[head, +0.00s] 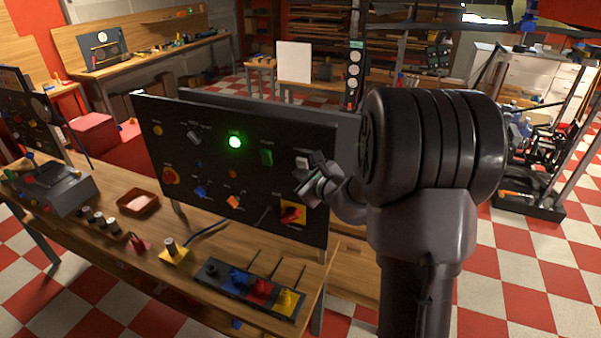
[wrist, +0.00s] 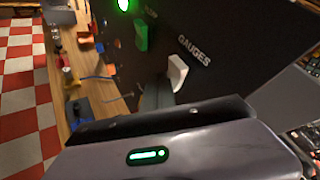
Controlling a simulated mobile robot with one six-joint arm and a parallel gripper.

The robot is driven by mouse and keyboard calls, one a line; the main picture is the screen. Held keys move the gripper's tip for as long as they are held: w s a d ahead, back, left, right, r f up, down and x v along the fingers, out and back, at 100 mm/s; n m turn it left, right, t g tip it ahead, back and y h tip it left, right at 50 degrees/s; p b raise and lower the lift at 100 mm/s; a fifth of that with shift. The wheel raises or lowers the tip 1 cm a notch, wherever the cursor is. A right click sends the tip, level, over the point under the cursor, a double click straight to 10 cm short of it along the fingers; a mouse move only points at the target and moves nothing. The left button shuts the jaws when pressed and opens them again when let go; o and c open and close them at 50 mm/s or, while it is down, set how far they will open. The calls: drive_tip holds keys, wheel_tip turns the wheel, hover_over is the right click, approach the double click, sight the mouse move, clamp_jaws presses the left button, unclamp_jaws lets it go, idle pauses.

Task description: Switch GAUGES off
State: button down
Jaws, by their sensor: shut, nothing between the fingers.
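The GAUGES switch is a white rocker (wrist: 177,72) on the black panel (wrist: 235,25), with its label beside it in the wrist view. In the head view the white rocker (head: 302,162) sits at the panel's upper right, partly behind my gripper (head: 306,186). My gripper is shut and empty, close in front of the panel just below the rocker. In the wrist view the gripper's fingers (wrist: 158,95) point at the panel next to the rocker. I cannot tell whether they touch it. The rocker's on or off position is unclear.
A green rocker (head: 266,157) and a lit green lamp (head: 235,142) are left of the GAUGES switch. A red and yellow rotary switch (head: 292,213) is below. The wooden bench (head: 205,243) carries a block with coloured knobs (head: 255,288) and a small tray (head: 138,203).

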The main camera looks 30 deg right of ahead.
drive_tip(key=shift+s+a+r, duration=0.4)
drive_tip(key=shift+s+a, duration=0.1)
drive_tip(key=shift+a, duration=0.15)
drive_tip(key=s+a+r, duration=0.1)
drive_tip(key=s+a+r+b, duration=0.1)
drive_tip(key=a, duration=0.1)
drive_tip(key=shift+s+a, duration=0.3)
drive_tip(key=shift+s, duration=0.1)
idle(0.3)
